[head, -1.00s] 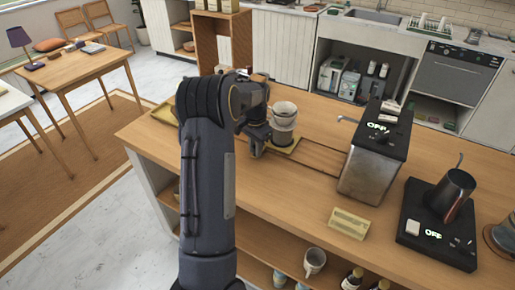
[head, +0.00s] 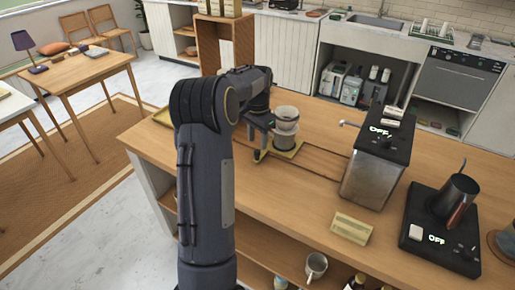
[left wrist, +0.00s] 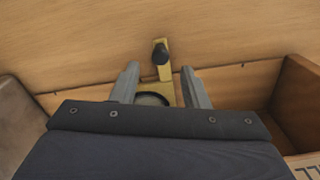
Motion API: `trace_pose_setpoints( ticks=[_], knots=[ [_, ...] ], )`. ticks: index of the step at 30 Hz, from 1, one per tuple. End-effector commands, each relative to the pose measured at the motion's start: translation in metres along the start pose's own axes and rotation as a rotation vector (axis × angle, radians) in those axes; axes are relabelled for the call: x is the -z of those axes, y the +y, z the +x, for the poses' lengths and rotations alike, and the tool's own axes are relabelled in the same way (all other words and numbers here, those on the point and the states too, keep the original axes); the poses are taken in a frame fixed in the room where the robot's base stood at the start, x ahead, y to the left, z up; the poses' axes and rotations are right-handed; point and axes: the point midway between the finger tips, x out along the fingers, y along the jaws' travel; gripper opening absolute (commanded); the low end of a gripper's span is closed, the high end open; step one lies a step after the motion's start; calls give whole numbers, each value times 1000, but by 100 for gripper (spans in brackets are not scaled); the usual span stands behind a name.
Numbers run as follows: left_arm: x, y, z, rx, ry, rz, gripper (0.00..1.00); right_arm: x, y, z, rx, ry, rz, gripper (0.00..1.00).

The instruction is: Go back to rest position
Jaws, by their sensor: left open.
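My left arm comes in from the lower left of the head view, and its gripper (head: 259,150) is low over the counter, just left of the dripper stand. In the left wrist view the two fingers (left wrist: 161,88) are apart. Between and beyond them show a brass-coloured strip with a black knob (left wrist: 160,52) and part of a dark round rim (left wrist: 152,98). Nothing is clearly gripped. The pale cone dripper (head: 286,116) stands upright over a vessel on a yellow base (head: 284,153). I cannot tell whether the gripper touches the stand. My right gripper is not in view.
On the wooden counter (head: 300,215) stand a metal machine (head: 372,178) reading OFF, a small card (head: 351,228), and a dark kettle (head: 456,200) on a black base. The counter's front middle is clear.

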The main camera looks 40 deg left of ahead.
Motion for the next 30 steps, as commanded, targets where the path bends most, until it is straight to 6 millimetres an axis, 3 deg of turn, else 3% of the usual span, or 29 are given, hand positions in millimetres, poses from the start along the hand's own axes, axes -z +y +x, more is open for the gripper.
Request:
trace_pose_setpoints(
  ticks=[6, 24, 28, 30],
  knots=[
    [0, 0, -19, 0, 0, 1, 41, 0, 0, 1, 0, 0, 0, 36],
    [-1, 2, -21, -1, 3, 0, 41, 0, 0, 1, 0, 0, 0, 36],
    [-10, 19, -38, -22, 45, -15, 41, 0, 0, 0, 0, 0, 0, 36],
    [-22, 41, -54, -49, 94, -30, 41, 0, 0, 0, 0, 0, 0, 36]
  ],
)
